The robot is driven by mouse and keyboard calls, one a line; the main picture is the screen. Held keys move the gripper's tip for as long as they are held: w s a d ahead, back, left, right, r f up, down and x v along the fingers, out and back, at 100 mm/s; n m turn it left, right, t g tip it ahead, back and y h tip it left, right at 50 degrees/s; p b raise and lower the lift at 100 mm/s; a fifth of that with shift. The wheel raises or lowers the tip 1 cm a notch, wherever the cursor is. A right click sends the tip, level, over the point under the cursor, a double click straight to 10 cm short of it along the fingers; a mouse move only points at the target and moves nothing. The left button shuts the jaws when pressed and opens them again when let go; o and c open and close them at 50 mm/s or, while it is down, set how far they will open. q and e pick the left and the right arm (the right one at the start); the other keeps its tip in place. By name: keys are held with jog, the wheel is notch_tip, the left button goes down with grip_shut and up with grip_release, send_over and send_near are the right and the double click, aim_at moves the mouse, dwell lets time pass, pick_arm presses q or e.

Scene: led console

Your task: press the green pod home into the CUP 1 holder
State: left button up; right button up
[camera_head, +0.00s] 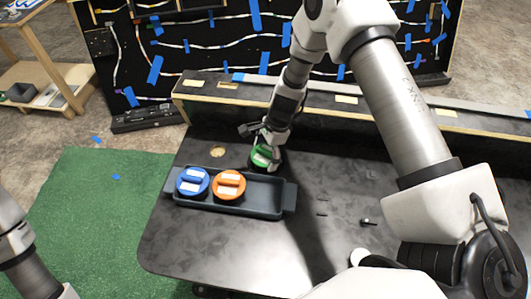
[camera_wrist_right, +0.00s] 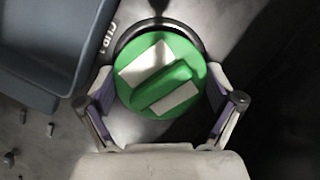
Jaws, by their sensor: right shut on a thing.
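The green pod (camera_head: 262,156) is at the back of the dark table, just behind the tray. It also shows from above in the right wrist view (camera_wrist_right: 150,62), a round green lid with a raised bar and white labels. My right gripper (camera_wrist_right: 161,84) is shut on it, one finger on each side. The CUP 1 holder (camera_wrist_right: 158,23) shows as a dark ring curving past the pod's far edge, beside the printed CUP 1 label. The pod covers most of the ring; I cannot tell how deep it sits. My left gripper is out of view.
A grey tray (camera_head: 262,210) holds a blue pod (camera_head: 193,182) and an orange pod (camera_head: 229,185), close in front of the holder. A raised ledge (camera_head: 350,107) runs along the table's back. A few small dark parts lie to the right.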

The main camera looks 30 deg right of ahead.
jog(key=shift+f+b, duration=0.9)
jog(key=shift+f, duration=0.3)
dwell(0.4)
jog(key=o, duration=0.7)
jog(key=shift+o, duration=0.2)
notch_tip(320, 180, up, 10)
jog(key=shift+r, duration=0.1)
